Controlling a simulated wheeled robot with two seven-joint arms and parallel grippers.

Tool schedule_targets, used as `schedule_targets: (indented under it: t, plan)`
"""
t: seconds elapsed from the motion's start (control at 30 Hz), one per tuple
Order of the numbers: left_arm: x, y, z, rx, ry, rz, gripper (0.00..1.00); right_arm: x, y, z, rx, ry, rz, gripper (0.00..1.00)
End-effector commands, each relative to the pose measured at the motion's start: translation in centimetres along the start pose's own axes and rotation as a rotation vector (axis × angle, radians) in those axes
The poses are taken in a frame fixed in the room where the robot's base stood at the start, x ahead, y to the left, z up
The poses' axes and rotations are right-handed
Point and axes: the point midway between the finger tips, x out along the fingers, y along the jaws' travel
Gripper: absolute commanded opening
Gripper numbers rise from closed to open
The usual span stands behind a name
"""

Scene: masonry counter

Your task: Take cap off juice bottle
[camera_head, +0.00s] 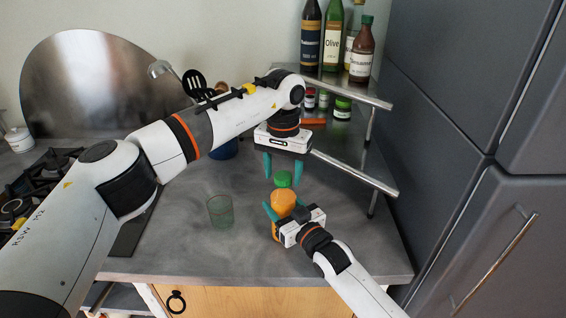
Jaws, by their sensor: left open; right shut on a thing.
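The orange juice bottle (284,201) stands on the grey counter near its front right part. Its green cap (283,179) sits on top of the bottle. My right gripper (274,214) is shut on the bottle's body, coming in from the lower right and hiding part of it. My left gripper (282,167) is open and points down just above the cap, with its teal fingers apart. From this angle I cannot tell whether the fingers reach down to the sides of the cap.
A green glass (220,212) stands left of the bottle. A metal rack (350,187) with several bottles and jars stands behind on the right. A stove (45,180) is at the left. Dark cabinets (460,140) close off the right. The counter's front middle is clear.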

Motion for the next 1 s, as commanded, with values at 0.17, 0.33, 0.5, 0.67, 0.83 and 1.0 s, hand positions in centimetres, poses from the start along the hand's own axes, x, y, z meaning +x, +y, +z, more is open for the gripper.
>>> schedule_targets:
  t: [0.17, 0.33, 0.5, 0.67, 0.83, 1.0]
  plan:
    - [0.02, 0.01, 0.00, 0.000, 0.000, 0.000, 0.56, -0.01, 0.00, -0.09, 0.000, 0.002, 0.000, 0.00]
    - [0.01, 0.01, 0.00, 0.000, 0.000, 0.000, 0.30, -0.01, 0.00, -0.09, 0.000, 0.002, 0.000, 0.00]
    - [-0.01, 0.01, 0.00, 0.000, 0.000, 0.000, 0.10, -0.01, 0.00, -0.09, 0.001, 0.002, 0.000, 0.00]
    - [-0.02, 0.01, 0.01, -0.002, 0.000, 0.000, 0.09, -0.02, 0.00, -0.09, 0.001, 0.002, 0.000, 0.00]
    - [-0.03, -0.01, 0.00, -0.131, 0.000, 0.000, 0.09, -0.02, 0.00, -0.10, 0.001, 0.002, 0.000, 0.00]
    - [-0.05, 0.00, -0.01, -0.489, -0.001, 0.001, 0.09, -0.01, 0.01, -0.10, 0.001, 0.002, 0.000, 0.00]
